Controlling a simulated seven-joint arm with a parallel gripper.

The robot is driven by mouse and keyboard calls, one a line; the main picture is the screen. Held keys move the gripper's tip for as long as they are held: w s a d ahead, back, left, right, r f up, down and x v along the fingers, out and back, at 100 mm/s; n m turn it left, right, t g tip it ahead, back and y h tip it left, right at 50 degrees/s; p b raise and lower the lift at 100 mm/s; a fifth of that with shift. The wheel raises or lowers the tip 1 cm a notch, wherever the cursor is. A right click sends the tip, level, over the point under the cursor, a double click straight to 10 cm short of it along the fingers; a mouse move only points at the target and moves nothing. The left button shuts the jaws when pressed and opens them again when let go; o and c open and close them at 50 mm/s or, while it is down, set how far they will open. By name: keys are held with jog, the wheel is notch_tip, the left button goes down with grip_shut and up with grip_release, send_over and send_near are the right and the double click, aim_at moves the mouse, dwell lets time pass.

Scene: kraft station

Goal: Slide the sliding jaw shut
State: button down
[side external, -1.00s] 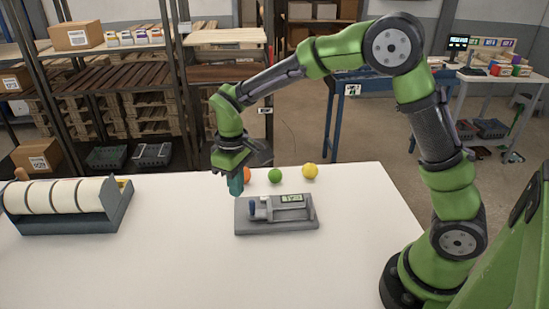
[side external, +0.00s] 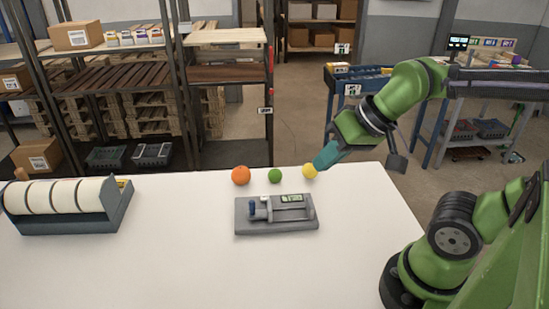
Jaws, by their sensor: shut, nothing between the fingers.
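A grey vise-like fixture (side external: 262,228) lies flat on the white table. A blue knob (side external: 252,208) stands at its left end, beside the light block of what looks like the sliding jaw (side external: 265,210). A bar runs from there to the right end, and a small labelled display (side external: 292,198) sits along the back. An open stretch shows between the left block and the right end. My gripper (side external: 318,166) has teal fingers, shut and empty. It is up and right of the fixture in the picture, apart from it, close to the yellow ball in view.
An orange ball (side external: 241,175), a green ball (side external: 275,175) and a yellow ball (side external: 309,171) sit behind the fixture near the table's back edge. A rack of white rolls (side external: 68,207) stands at the left. The table's front (side external: 200,270) is clear.

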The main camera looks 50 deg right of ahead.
aim_at(252, 201)
jog(key=c, duration=1.7)
grip_release()
jog(key=shift+s+r+t, duration=0.15)
jog(key=shift+r+t, duration=0.15)
jog(key=shift+r, duration=0.05)
jog(key=shift+o, duration=1.3)
jog(key=shift+f, duration=0.2)
jog(key=o, duration=0.3)
jog(key=w+a+f+n+g, duration=0.1)
jog(key=w+g, duration=0.1)
jog(key=w, duration=0.3)
jog(key=w+a+f+n+g+h, duration=0.1)
jog(key=w+g, duration=0.1)
jog(key=w, duration=0.3)
jog(key=w+a+f+n+g, duration=0.1)
jog(key=w+f+g, duration=0.1)
jog(key=w, duration=0.4)
jog(key=shift+a+g+h, duration=0.25)
jog(key=shift+g+h, duration=0.05)
jog(key=shift+h, duration=0.1)
jog(key=shift+o, duration=0.2)
jog(key=shift+n+g, duration=0.3)
jog(key=shift+n, duration=0.2)
jog(key=f, duration=1)
jog(key=w+f, duration=0.1)
jog(key=f, duration=0.4)
jog(key=shift+w+d+f, duration=0.1)
jog(key=shift+f, duration=0.1)
grip_shut()
